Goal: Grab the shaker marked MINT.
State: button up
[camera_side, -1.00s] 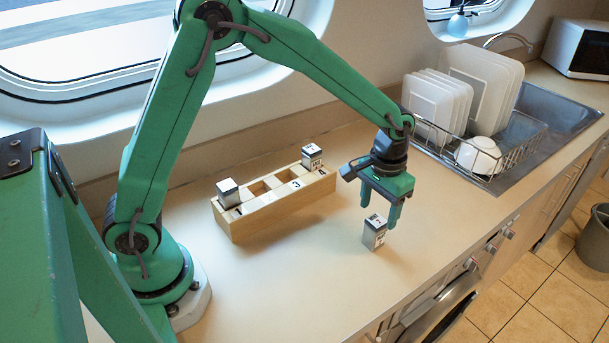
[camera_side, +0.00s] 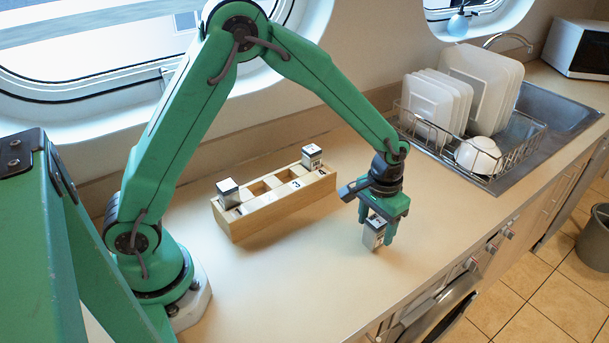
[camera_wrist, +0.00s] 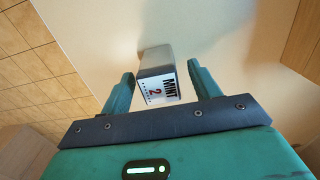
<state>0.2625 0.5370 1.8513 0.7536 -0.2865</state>
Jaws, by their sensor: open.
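The MINT shaker (camera_wrist: 157,82) is a small grey block whose white label reads MINT with a red 2, seen in the wrist view. In the side view the shaker (camera_side: 374,232) stands alone on the counter, near its front edge. My gripper (camera_side: 377,236) is lowered over it, pointing down, with a finger on either side. In the wrist view my gripper (camera_wrist: 162,90) is open, with the shaker between its fingers and a visible gap on each side. The shaker's lower part is partly hidden in the wrist view.
A wooden rack (camera_side: 272,213) with numbered slots stands left of my gripper. It holds one shaker (camera_side: 228,193) at its near left end and another (camera_side: 311,157) at its far right end. A dish rack (camera_side: 500,165) and sink lie to the right. The counter around the shaker is clear.

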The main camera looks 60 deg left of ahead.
jog(key=shift+f, duration=1.35)
jog(key=c, duration=1.1)
jog(key=shift+r, duration=0.15)
jog(key=shift+r, duration=0.5)
jog(key=r, duration=0.3)
jog(key=shift+s+d+r, duration=0.1)
jog(key=shift+d+r, duration=0.05)
jog(key=shift+d, duration=0.05)
jog(key=s+d+r, duration=0.6)
jog(key=s+d, duration=0.1)
jog(key=s, duration=0.1)
jog(key=shift+d+r, duration=0.25)
jog(key=shift+d, duration=0.15)
